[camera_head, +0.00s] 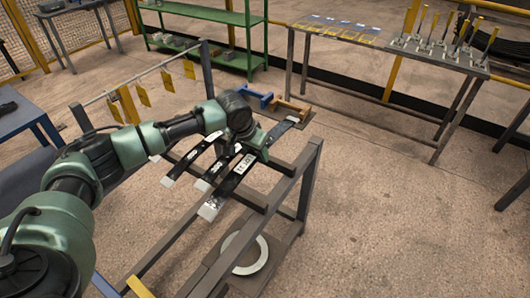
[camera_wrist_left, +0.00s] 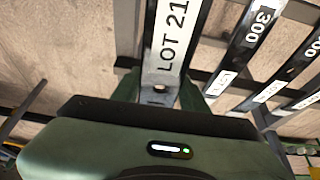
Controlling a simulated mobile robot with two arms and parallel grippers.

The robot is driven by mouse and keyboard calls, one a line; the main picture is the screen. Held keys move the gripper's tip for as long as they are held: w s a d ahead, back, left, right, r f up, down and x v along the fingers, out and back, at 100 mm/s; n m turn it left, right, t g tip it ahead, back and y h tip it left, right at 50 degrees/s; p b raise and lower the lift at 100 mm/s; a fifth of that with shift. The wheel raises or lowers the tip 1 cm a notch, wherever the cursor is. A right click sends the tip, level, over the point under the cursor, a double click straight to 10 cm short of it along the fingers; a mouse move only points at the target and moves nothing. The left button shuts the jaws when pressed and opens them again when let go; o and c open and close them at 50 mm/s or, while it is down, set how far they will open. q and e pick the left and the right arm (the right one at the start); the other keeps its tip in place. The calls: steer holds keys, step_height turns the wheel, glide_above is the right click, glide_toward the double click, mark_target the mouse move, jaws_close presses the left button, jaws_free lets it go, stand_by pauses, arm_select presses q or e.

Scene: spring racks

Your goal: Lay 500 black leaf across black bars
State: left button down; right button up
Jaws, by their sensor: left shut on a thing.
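My left gripper (camera_head: 256,143) is shut on a long black leaf (camera_head: 238,176) with light ends and a white label reading LOT 21. In the left wrist view the fingers (camera_wrist_left: 160,92) stand on both sides of this leaf (camera_wrist_left: 172,40); its size number is not visible. The held leaf is at the right side of the rack, over the black bars (camera_head: 283,166); I cannot tell whether it touches them. One leaf in the wrist view reads 300 (camera_wrist_left: 259,22). My right gripper is out of view.
The rack frame (camera_head: 309,182) has a lower shelf with a pale ring (camera_head: 246,254). Yellow tags (camera_head: 143,95) hang from a rail behind. A table with upright-handled tools (camera_head: 440,45) stands at the back right, and green shelves (camera_head: 205,18) at the back.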

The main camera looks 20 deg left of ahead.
arm_select(q)
steer(key=shift+w+a+f, duration=0.25)
steer(key=shift+w+a, duration=0.1)
steer(key=shift+a, duration=0.25)
steer(key=shift+r+p, duration=0.15)
steer(key=shift+p, duration=0.5)
steer(key=shift+f, duration=0.2)
step_height(320, 180, down, 7)
steer(key=b, duration=0.2)
steer(key=shift+f+b, duration=0.45)
steer(key=shift+f, duration=0.4)
stand_by(0.5)
steer(key=c, duration=0.7)
jaws_free()
steer(key=shift+c, duration=0.2)
steer(key=shift+o, duration=0.3)
steer(key=shift+s, duration=0.2)
